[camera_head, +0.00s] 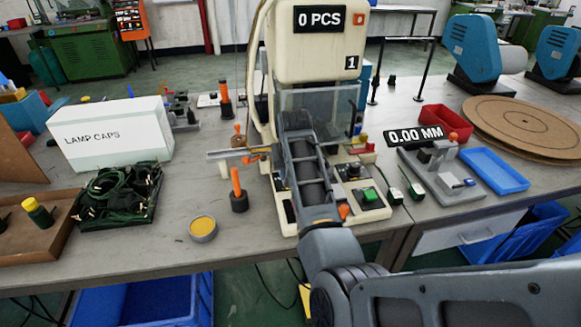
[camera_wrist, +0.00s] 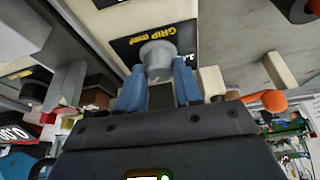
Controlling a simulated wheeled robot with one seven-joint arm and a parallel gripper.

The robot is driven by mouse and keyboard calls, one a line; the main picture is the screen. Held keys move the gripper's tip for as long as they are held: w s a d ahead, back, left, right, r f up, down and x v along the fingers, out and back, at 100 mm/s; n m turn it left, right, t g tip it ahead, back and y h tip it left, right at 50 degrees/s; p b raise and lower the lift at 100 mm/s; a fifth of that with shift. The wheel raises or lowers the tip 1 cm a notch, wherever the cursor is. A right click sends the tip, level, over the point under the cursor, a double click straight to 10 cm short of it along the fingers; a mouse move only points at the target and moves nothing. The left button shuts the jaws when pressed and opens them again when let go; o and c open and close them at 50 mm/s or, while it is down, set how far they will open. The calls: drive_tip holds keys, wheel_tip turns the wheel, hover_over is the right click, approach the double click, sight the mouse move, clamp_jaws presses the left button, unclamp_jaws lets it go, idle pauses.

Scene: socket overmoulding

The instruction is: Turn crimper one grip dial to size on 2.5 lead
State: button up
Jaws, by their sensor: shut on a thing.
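Crimper one (camera_head: 311,55) is the cream machine in the middle of the head view, with a "0 PCS" display and a "1" plate. In the wrist view its grey grip dial (camera_wrist: 158,57) sits on a black plate (camera_wrist: 185,38) lettered "GRIP mm²". My gripper (camera_wrist: 158,85) has its blue fingers on either side of the dial and is shut on it. The dial's size mark cannot be read. In the head view my arm covers the front of the crimper, and the dial is not seen there. Dark green leads (camera_head: 118,190) lie bundled at the left.
A white "LAMP CAPS" box (camera_head: 110,132) stands at the left. An orange-handled tool (camera_head: 238,190) and a yellow-topped tin (camera_head: 203,228) stand near the crimper. At the right are a "0.00 MM" gauge (camera_head: 440,170), a blue tray (camera_head: 495,170) and a red bin (camera_head: 445,122).

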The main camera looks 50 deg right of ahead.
drive_tip(key=shift+m+h, duration=0.4)
drive_tip(key=shift+m, duration=0.8)
drive_tip(key=shift+g, duration=0.3)
drive_tip(key=o, duration=1)
drive_tip(key=shift+o, duration=0.2)
drive_tip(key=v, duration=0.7)
drive_tip(key=shift+a+r, duration=0.2)
drive_tip(key=shift+r, duration=0.15)
